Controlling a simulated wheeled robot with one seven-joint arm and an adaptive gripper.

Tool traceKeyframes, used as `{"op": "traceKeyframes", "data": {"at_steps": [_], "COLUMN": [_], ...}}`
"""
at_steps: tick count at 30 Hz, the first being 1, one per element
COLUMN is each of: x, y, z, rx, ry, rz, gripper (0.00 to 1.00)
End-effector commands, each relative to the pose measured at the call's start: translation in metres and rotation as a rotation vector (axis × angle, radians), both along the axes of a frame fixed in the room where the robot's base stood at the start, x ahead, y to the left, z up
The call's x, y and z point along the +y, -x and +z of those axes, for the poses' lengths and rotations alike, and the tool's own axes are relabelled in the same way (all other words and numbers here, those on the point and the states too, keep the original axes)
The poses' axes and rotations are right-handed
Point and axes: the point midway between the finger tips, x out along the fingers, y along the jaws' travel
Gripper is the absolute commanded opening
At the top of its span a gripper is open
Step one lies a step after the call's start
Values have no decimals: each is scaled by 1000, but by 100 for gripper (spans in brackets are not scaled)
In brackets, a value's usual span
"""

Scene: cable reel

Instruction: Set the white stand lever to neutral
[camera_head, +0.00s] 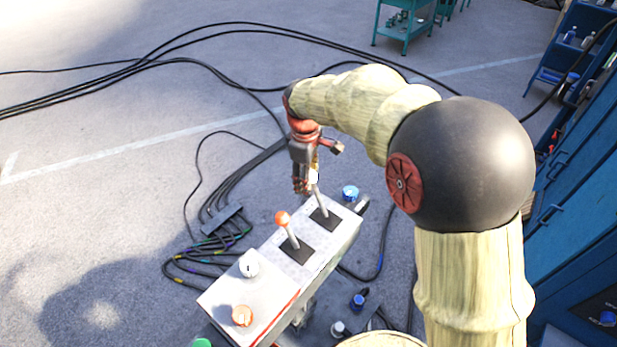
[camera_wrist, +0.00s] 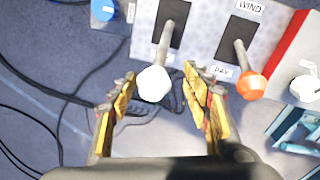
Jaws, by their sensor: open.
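The white-knobbed lever shows in the wrist view with its white knob (camera_wrist: 153,84) between my gripper's open fingers. Its shaft rises from a dark slot plate (camera_head: 326,218) at the far end of the control box (camera_head: 335,242) in the head view. My gripper (camera_head: 306,186) is at the top of this lever and hides part of the knob there. In the wrist view my gripper (camera_wrist: 160,100) is open, with the left finger apart from the knob and the right finger also apart. I cannot tell the lever's exact setting.
An orange-knobbed lever (camera_head: 282,218) stands close beside, nearer the box's front; it is right of my right finger in the wrist view (camera_wrist: 251,87). A blue knob (camera_head: 350,192) is at the box's far end. Black cables (camera_head: 215,195) lie on the floor left. Blue cabinets (camera_head: 580,210) stand right.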

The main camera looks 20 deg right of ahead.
Motion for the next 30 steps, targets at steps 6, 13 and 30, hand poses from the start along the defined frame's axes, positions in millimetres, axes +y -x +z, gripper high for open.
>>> {"op": "traceKeyframes", "data": {"at_steps": [6, 13, 30], "x": [0, 0, 3], "y": [0, 1, 4], "z": [0, 0, -4], "rx": [0, 2, 13], "ry": [0, -1, -3], "rz": [0, 0, 0], "gripper": [39, 26, 0]}}
